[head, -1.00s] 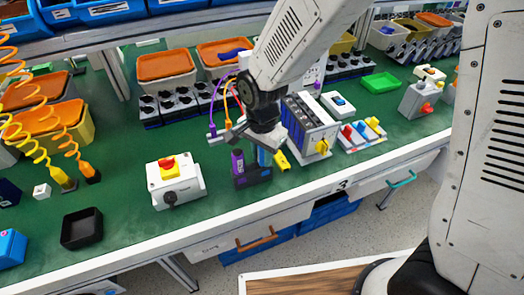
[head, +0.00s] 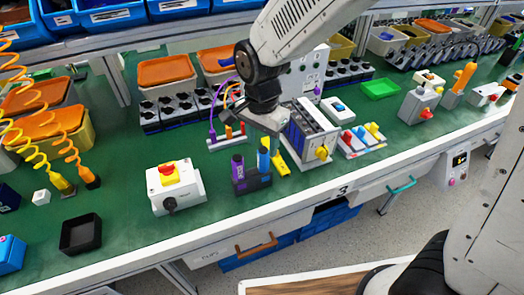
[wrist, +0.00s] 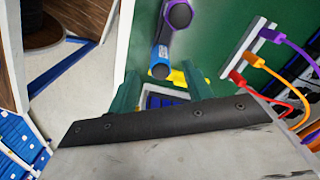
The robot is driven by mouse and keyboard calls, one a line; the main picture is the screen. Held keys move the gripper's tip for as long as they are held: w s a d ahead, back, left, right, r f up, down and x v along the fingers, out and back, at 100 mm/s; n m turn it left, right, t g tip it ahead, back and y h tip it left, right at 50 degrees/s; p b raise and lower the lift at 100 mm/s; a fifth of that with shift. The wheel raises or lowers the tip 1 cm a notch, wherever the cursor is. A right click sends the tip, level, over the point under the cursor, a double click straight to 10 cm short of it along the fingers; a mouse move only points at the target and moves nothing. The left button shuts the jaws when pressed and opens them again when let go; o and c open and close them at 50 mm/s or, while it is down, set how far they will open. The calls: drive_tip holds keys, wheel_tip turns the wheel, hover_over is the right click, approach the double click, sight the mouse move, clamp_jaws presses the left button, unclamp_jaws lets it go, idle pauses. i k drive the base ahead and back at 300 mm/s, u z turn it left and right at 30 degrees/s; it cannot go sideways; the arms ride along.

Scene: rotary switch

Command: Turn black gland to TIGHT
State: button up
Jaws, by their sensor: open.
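The black gland (head: 170,204) is a small round black fitting on the front face of a white switch box (head: 191,190). The box stands on the green bench at left of centre, with a red-and-yellow knob (head: 168,173) on top. The gland's setting and any TIGHT mark are too small to read. My gripper (head: 272,143) is above the bench, to the right of the box and well apart from it. In the wrist view my gripper (wrist: 163,95) is open, with green fingers apart; the gland is not seen there.
A dark holder (head: 252,185) with purple and blue cylinders stands near my gripper. A grey module rack (head: 312,142) and coloured switches (head: 361,140) are to the right. A black tray (head: 81,234) is left of the box. Bench between box and holder is clear.

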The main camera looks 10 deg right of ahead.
sight(169, 202)
drive_tip(key=u, duration=1.3)
